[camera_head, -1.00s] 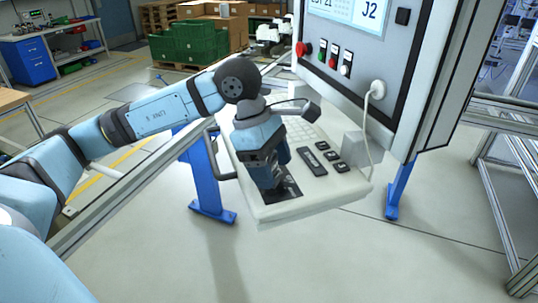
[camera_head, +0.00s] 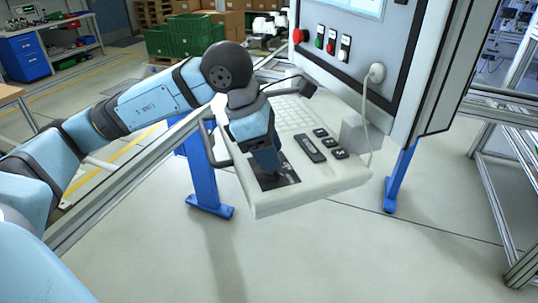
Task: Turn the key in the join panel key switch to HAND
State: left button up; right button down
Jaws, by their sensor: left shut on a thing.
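My left gripper (camera_head: 266,168) points down at a dark plate (camera_head: 289,181) near the front of the pale console shelf (camera_head: 310,195) of the panel. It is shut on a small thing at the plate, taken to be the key. The fingers hide the key and its switch, so the key's position and the HAND marking cannot be read. My right gripper is not in view.
The upright panel (camera_head: 345,75) stands behind the shelf, with a red button (camera_head: 299,36), several switches and a white plug with a cable (camera_head: 376,73). Black keys (camera_head: 310,148) lie right of the gripper. Metal rails run at left and right; the floor in front is clear.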

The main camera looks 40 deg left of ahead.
pick_arm(q)
jog(key=n+t+y+b, duration=0.1)
jog(key=n, duration=0.3)
jog(key=shift+f, duration=0.1)
jog(key=shift+n+t+y+b, duration=0.3)
jog(key=shift+n, duration=0.5)
